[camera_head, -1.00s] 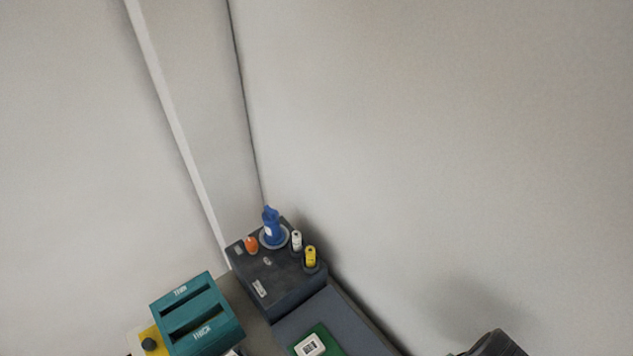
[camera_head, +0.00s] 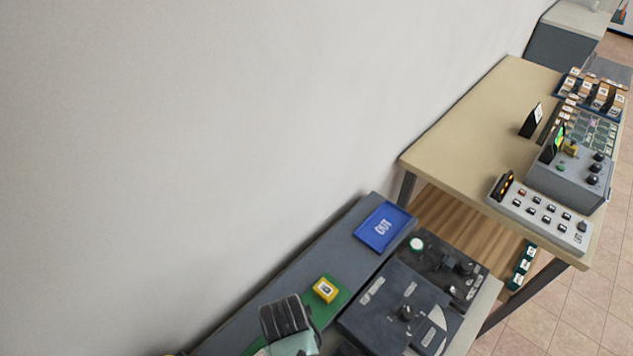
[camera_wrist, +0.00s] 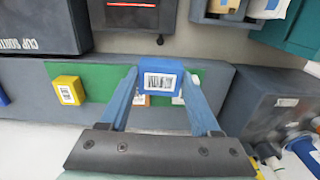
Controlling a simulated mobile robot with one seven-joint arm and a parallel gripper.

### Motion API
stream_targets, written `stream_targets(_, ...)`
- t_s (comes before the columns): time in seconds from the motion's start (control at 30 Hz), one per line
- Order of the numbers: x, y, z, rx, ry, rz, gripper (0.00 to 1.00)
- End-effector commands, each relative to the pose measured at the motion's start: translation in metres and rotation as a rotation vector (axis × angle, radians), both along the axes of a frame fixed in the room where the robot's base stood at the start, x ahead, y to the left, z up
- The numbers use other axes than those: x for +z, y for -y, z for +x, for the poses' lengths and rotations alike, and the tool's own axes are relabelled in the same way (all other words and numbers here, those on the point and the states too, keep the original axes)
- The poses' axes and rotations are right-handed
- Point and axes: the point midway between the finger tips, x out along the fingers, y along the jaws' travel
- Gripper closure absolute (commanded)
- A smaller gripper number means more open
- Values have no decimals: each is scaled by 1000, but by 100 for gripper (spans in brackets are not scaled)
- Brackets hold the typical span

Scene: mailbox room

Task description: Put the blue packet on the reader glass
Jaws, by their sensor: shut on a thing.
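The blue packet (camera_wrist: 162,80) carries a white barcode label. It sits between the fingertips of my gripper (camera_wrist: 161,88) in the wrist view, and the fingers are shut on it. It appears above or in front of a grey ledge with a green strip. In the head view my gripper (camera_head: 287,318) is at the bottom edge and the packet cannot be seen. A dark machine (camera_wrist: 132,14) with a glowing red line stands at the top of the wrist view; I cannot tell whether that is the reader glass.
A yellow packet (camera_head: 326,290) lies on the green strip. A blue OUT tray (camera_head: 383,227) lies farther along the ledge. Dark machines (camera_head: 397,312) stand beside the ledge. A wooden table (camera_head: 470,130) with control boxes is beyond. A teal box (camera_wrist: 303,32) is at the wrist view's upper right.

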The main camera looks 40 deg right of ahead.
Motion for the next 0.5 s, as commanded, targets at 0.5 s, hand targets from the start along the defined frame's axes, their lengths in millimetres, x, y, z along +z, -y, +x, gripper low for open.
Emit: stream_targets(0.5,-32,59,-74,34,3,2,92)
